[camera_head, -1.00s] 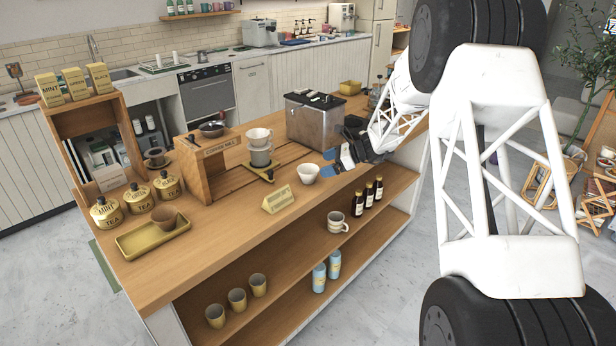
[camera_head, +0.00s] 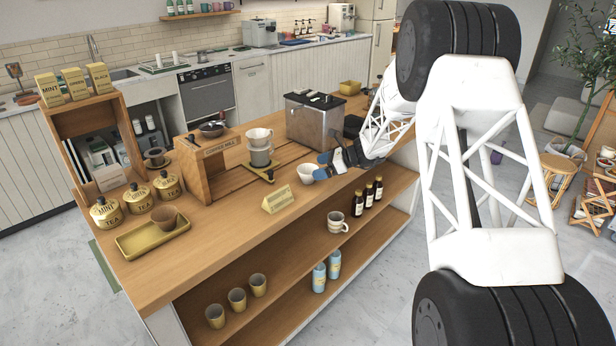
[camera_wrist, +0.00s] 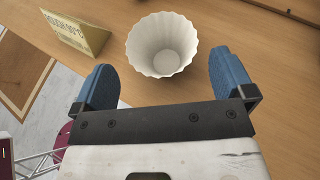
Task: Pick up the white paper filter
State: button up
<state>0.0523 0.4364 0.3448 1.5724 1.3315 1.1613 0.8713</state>
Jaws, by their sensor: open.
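The white paper filter (camera_head: 307,173) is a fluted, open-topped cup standing upright on the wooden counter of the cart. In the wrist view the filter (camera_wrist: 162,45) lies just ahead of the fingertips, near the middle between them but a little beyond. My gripper (camera_head: 326,165) is open and empty, with blue finger pads. In the wrist view the gripper (camera_wrist: 160,75) has one finger on each side, and neither appears to touch the filter. In the head view the gripper partly covers the filter's right side.
A yellow sign (camera_head: 277,199) stands left of the filter, near the counter's front edge. A dripper on a stand (camera_head: 260,152) and a metal box (camera_head: 314,117) are behind. Dark bottles (camera_head: 368,194) and a mug (camera_head: 337,222) sit on the shelf below.

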aim_at(308, 170)
dwell(0.3)
jog(key=shift+x, duration=2.6)
jog(key=shift+w, duration=0.1)
jog(key=c, duration=0.7)
